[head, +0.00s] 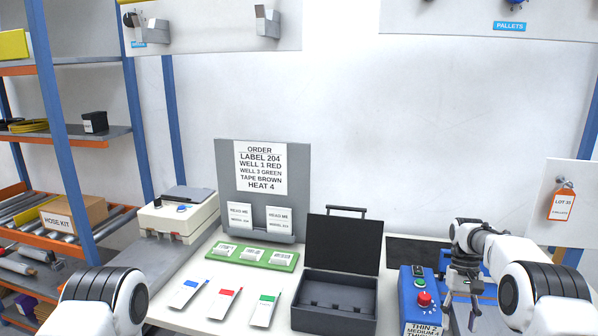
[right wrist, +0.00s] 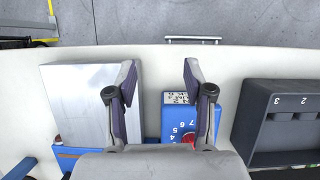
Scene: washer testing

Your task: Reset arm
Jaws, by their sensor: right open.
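My right arm comes in from the right in the head view, and its gripper (head: 462,298) points down at the table's right end. The right wrist view shows this gripper (right wrist: 158,82) with its two fingers spread and nothing between them. It hangs over the table beside the blue control box (head: 412,290), which has a red knob. The box's numbered dial face (right wrist: 178,125) shows partly behind one finger in the wrist view. My left arm shows only as a white and black link at the lower left of the head view. The left gripper is out of view.
An open black case (head: 333,302) stands left of the control box. Red, green and blue-marked packets (head: 224,302) lie left of it, before a green tray (head: 253,257). An order board (head: 261,167) stands behind. A silver plate (right wrist: 92,95) lies near the right gripper. Shelves fill the left.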

